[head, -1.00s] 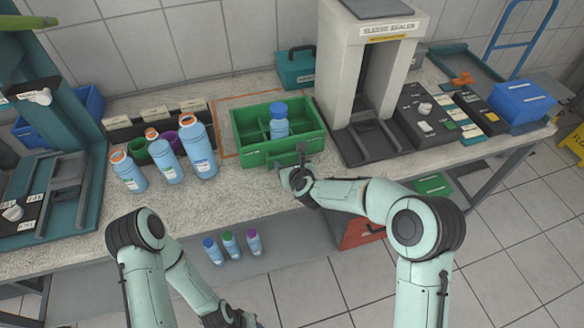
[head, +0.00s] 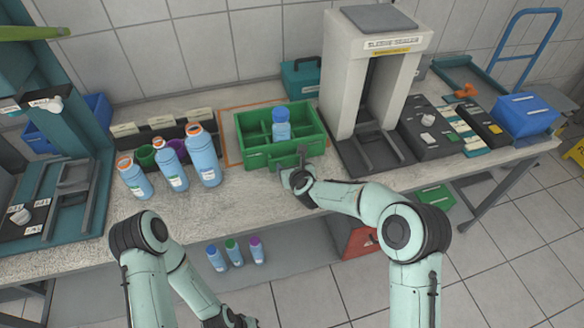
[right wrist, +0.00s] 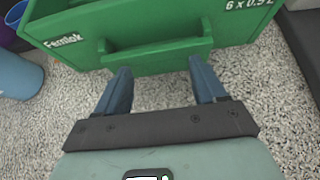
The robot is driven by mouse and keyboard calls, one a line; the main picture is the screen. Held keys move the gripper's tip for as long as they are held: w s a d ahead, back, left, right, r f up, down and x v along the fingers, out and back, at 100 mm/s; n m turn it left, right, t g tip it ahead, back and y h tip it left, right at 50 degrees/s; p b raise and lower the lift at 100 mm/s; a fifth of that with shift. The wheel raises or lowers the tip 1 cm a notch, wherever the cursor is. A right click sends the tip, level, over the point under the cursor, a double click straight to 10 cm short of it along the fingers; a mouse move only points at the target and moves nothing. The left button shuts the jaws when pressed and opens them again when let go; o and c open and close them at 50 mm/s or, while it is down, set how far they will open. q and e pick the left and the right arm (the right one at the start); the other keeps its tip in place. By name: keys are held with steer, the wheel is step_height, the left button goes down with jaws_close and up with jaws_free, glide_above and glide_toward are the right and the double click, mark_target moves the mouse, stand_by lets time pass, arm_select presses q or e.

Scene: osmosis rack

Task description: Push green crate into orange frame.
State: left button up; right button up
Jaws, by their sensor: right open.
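The green crate (head: 262,160) sits on the bench with dividers inside and one blue-capped bottle (head: 281,126) standing in it. The orange frame (head: 224,140) is a thin outline on the bench; its left and back lines show beside and behind the crate, and the rest is hidden. My right gripper (head: 297,172) is at the crate's front wall. In the right wrist view, the open, empty fingers (right wrist: 160,78) point at the crate's front handle, with their tips at or just short of it; contact is unclear. My left gripper (head: 238,320) is low at the bottom edge, its fingers unclear.
A grey sealer machine (head: 343,75) stands close to the crate's right. Several orange-rimmed bottles (head: 203,160) and a dark labelled rack (head: 128,139) stand to the left. A teal case (head: 301,78) is behind. Bare bench lies in front of the crate.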

mark_target(286, 154)
steer(key=shift+w+a+r+p, duration=0.1)
steer(key=shift+w+a+p, duration=0.2)
steer(key=shift+w, duration=0.5)
steer(key=shift+w+a+p, duration=0.2)
steer(key=shift+w+p, duration=0.25)
steer(key=shift+w, duration=0.3)
steer(key=shift+w+a+r+p, duration=0.1)
steer(key=shift+w+a+p, duration=0.2)
steer(key=shift+w, duration=0.5)
arm_select(q)
steer(key=w+r, duration=0.3)
steer(key=shift+r, duration=0.25)
arm_select(e)
steer(key=shift+w+f, duration=0.15)
steer(key=shift+w, duration=0.15)
